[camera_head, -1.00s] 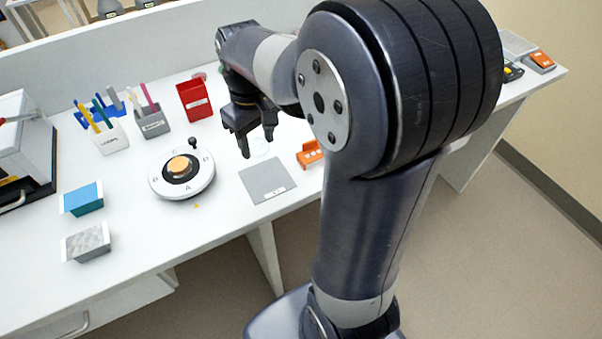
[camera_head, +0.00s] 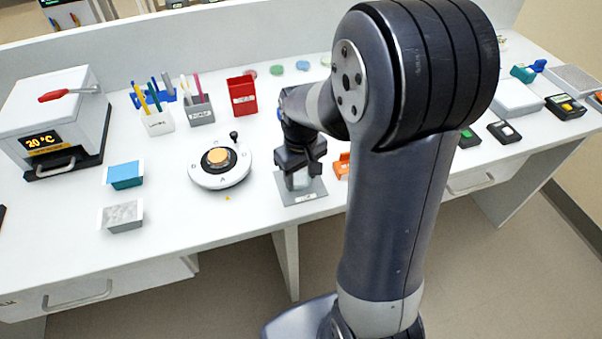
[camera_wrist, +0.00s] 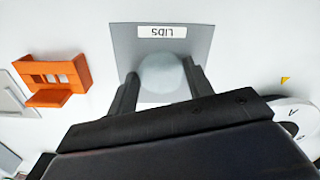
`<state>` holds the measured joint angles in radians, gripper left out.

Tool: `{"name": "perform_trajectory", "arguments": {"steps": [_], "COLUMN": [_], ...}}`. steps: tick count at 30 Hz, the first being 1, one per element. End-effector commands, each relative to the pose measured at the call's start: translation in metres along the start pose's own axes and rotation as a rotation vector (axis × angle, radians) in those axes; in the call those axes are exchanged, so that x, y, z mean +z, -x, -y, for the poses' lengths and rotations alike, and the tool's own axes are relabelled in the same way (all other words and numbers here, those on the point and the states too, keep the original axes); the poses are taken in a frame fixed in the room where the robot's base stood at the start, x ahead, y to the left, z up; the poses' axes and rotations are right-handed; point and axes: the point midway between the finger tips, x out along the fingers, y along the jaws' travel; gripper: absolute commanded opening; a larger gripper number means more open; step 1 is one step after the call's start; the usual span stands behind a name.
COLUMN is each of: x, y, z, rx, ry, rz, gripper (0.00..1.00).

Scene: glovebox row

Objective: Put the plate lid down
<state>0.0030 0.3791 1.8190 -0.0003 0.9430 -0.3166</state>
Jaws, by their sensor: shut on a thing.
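The plate lid (camera_wrist: 162,72) is a pale, see-through round disc. In the wrist view it sits between the two dark fingers of my gripper (camera_wrist: 162,84), which is shut on it. Behind the lid is a grey square mat (camera_wrist: 198,46) with a white label reading LIDS, upside down in this view. In the head view my gripper (camera_head: 301,168) points down over the same mat (camera_head: 316,191), and the lid shows only faintly there. I cannot tell whether the lid touches the mat.
An orange holder (camera_wrist: 50,78) stands beside the mat. A round white dial device (camera_head: 220,178) with an orange centre stands to the mat's left in the head view. A red box (camera_head: 243,97) and pen holders (camera_head: 200,112) stand behind.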

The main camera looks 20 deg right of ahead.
Motion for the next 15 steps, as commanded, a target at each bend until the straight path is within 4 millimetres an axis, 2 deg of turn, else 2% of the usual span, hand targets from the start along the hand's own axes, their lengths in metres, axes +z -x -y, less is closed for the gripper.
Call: {"name": "perform_trajectory", "arguments": {"steps": [8,9,15], "x": [-0.0001,-0.0001,0.0], "y": [-0.0044,-0.0027,-0.0025], "z": [0.0,0.0,0.0], "rx": [0.0,0.0,0.0], "ry": [0.0,0.0,0.0], "rz": [0.0,0.0,0.0], "gripper": [0.28,0.52,0.68]}}
